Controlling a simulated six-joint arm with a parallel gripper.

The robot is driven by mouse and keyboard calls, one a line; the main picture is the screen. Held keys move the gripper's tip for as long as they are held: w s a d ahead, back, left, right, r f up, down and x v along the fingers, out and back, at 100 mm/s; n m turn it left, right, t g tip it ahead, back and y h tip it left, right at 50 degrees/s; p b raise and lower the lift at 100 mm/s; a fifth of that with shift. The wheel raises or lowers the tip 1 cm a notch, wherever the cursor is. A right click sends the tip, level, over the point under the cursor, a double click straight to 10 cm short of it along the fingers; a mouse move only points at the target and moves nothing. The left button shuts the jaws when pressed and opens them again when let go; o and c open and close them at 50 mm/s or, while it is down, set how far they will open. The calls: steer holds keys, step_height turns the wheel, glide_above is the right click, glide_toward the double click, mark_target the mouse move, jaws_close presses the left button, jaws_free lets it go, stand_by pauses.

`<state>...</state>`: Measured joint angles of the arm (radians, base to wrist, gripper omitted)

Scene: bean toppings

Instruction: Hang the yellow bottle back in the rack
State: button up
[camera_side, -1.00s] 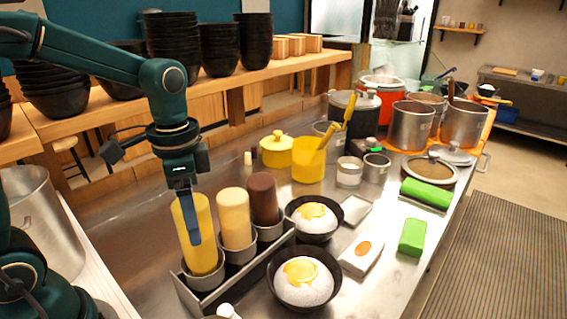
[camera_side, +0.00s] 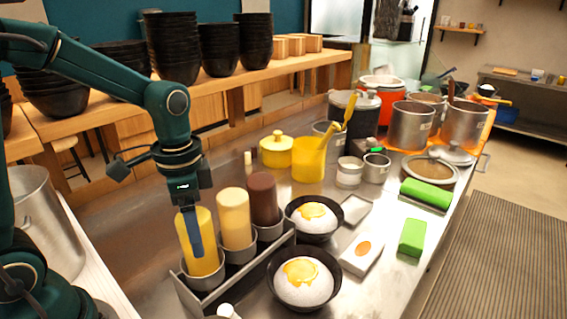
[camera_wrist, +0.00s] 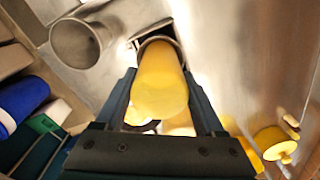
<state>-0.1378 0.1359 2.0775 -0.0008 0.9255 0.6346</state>
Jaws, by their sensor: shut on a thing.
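The yellow bottle (camera_side: 204,256) stands upright in the front-left ring of the metal rack (camera_side: 212,297) in the side view. My gripper (camera_side: 196,246) points down with its fingers around the bottle and is shut on it. In the wrist view the yellow bottle (camera_wrist: 160,80) lies between my two fingers (camera_wrist: 160,100), with its far end inside a round rack ring (camera_wrist: 160,39). A cream bottle (camera_side: 235,219) and a brown bottle (camera_side: 263,198) stand in the other rings. The bottle's lower end is hidden by the ring.
Two black bowls (camera_side: 335,279) with white and yellow food stand right of the rack. A yellow pot (camera_side: 277,152) and a yellow container (camera_side: 308,160) stand behind. A large metal pot (camera_side: 45,222) is at the left. The counter left of the rack is clear.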

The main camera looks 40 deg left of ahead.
steer(key=o, duration=0.8)
steer(key=shift+r, duration=3.75)
steer(key=shift+r, duration=0.15)
steer(key=s+d+n+t, duration=0.1)
steer(key=s+n+t, duration=0.1)
steer(key=s+d+n+t, duration=0.1)
steer(key=s+n, duration=0.1)
steer(key=s+d+n+t, duration=0.1)
steer(key=s+t, duration=0.1)
steer(key=s, duration=0.1)
steer(key=shift+f+n+t, duration=0.3)
steer(key=shift+f+n, duration=0.1)
